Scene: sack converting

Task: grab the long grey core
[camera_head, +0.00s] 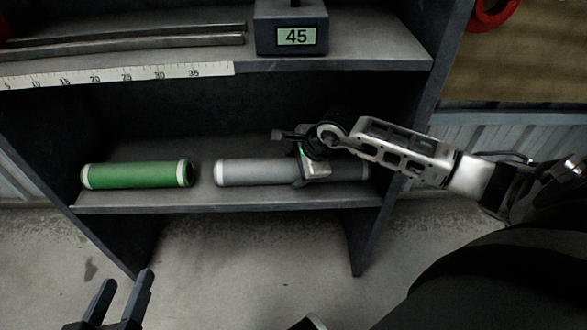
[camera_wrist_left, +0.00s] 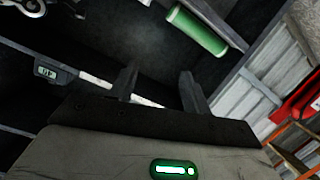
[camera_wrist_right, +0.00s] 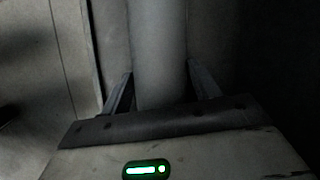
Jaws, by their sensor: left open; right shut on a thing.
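The long grey core (camera_head: 250,172) lies lengthwise on the lower shelf of the dark rack, with pale bands at its ends. My right gripper (camera_head: 312,172) is shut around it, right of its middle, and hides part of it. In the right wrist view the core (camera_wrist_right: 157,50) runs between the two fingers. It appears to rest on the shelf still. My left gripper (camera_head: 122,295) is open and empty, low in front of the rack at the left. Its fingers also show open in the left wrist view (camera_wrist_left: 160,88).
A shorter green core (camera_head: 137,175) lies left of the grey one on the same shelf (camera_head: 230,199). The upper shelf holds metal bars (camera_head: 125,45) and a block marked 45 (camera_head: 291,28). A ruler strip (camera_head: 118,75) runs along its edge. A gap separates the two cores.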

